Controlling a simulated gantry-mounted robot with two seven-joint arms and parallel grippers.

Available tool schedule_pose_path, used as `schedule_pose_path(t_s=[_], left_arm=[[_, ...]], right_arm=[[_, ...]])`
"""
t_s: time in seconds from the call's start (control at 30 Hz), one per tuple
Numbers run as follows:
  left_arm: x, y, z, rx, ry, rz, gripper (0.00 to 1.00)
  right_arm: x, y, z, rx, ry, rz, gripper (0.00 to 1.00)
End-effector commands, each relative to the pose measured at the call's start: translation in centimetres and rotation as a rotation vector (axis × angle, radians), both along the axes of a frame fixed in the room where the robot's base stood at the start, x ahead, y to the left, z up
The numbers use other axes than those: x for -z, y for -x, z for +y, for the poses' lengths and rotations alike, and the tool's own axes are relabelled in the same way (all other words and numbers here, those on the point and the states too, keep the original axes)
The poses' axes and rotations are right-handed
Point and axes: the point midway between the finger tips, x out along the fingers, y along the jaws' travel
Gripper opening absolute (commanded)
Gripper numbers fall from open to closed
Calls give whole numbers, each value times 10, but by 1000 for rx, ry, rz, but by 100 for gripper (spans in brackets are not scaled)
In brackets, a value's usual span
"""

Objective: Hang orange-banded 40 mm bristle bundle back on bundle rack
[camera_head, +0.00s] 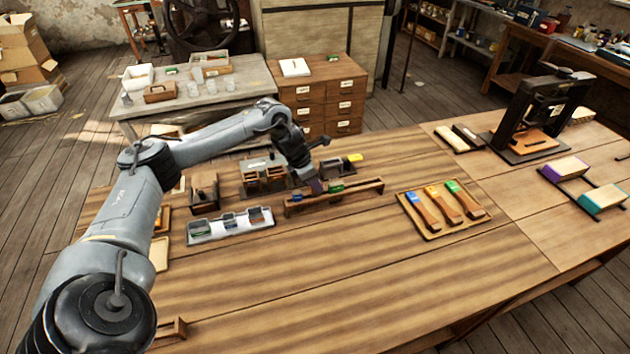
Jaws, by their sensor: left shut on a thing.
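The bundle rack (358,196) is a low, long wooden rail near the middle of the bench. A blue-banded bundle (296,197) sits at its left part and a green-banded bundle (336,187) right of the middle. My left gripper (314,187) points down at the rack between these two. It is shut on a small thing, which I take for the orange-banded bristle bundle. The gripper mostly hides that bundle and its band does not show clearly. I cannot tell whether it touches the rack. My right gripper is not in view.
A wooden tray (431,236) with blue, orange and green brushes lies right of the rack. A grey tray (206,239) lies at the left front, and a small wooden stand (263,176) is behind the rack. The handwheel press (520,125) stands far right.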

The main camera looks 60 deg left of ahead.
Motion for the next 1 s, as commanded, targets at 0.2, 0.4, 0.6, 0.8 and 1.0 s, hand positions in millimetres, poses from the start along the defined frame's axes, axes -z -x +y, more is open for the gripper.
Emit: schedule_pose_path(t_s=[0.2, 0.4, 0.6, 0.8, 1.0], left_arm=[[9, 0, 0, 0, 0, 0, 0], [16, 0, 0, 0, 0, 0, 0], [19, 0, 0, 0, 0, -1, 0], [19, 0, 0, 0, 0, -1, 0], [19, 0, 0, 0, 0, -1, 0]], right_arm=[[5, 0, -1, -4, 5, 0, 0], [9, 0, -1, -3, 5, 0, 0], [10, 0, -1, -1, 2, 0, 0], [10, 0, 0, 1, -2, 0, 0], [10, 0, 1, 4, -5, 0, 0]])
